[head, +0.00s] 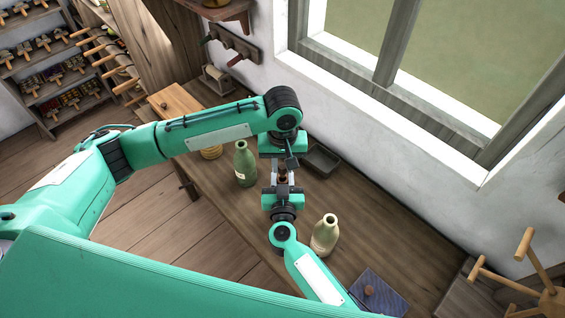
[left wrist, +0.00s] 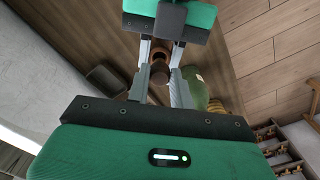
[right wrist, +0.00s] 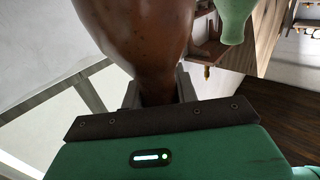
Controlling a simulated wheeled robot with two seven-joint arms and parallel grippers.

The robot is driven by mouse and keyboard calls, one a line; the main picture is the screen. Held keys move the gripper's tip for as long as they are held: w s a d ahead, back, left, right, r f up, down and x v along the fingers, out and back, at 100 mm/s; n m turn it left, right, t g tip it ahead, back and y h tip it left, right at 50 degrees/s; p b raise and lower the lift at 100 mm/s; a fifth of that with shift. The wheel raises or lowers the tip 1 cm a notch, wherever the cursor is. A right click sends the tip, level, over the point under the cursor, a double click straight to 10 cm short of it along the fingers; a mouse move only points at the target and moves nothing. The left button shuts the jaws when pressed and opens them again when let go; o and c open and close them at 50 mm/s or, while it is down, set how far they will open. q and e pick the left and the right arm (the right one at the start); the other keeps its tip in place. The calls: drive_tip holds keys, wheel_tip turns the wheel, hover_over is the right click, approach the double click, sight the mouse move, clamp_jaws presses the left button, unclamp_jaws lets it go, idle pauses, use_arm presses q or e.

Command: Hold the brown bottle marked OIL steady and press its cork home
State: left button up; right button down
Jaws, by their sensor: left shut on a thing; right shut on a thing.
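The brown bottle (right wrist: 140,35) fills the upper middle of the right wrist view, its narrow neck between the fingers of my right gripper (right wrist: 157,92). In the head view my right gripper (head: 283,188) comes up from below, shut on the bottle. My left gripper (head: 283,160) faces it from the far side, its fingers closed on a small brown piece that looks like the cork. In the left wrist view my left gripper (left wrist: 160,52) shows brown between its tips. How deep the cork sits is hidden by the fingers. The OIL marking cannot be seen.
A green bottle (head: 245,164) stands left of the grippers and a pale bottle (head: 325,235) to the right. A dark tray (head: 321,161) lies behind on the wooden table (head: 375,240). A blue board (head: 378,293) lies at the front right. The window wall bounds the back.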

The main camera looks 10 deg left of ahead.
sight(282, 167)
use_arm(q)
drive_tip(key=shift+f, duration=1.6)
drive_tip(key=o, duration=1)
wheel_tip(282, 167, up, 12)
drive_tip(key=shift+f, duration=0.1)
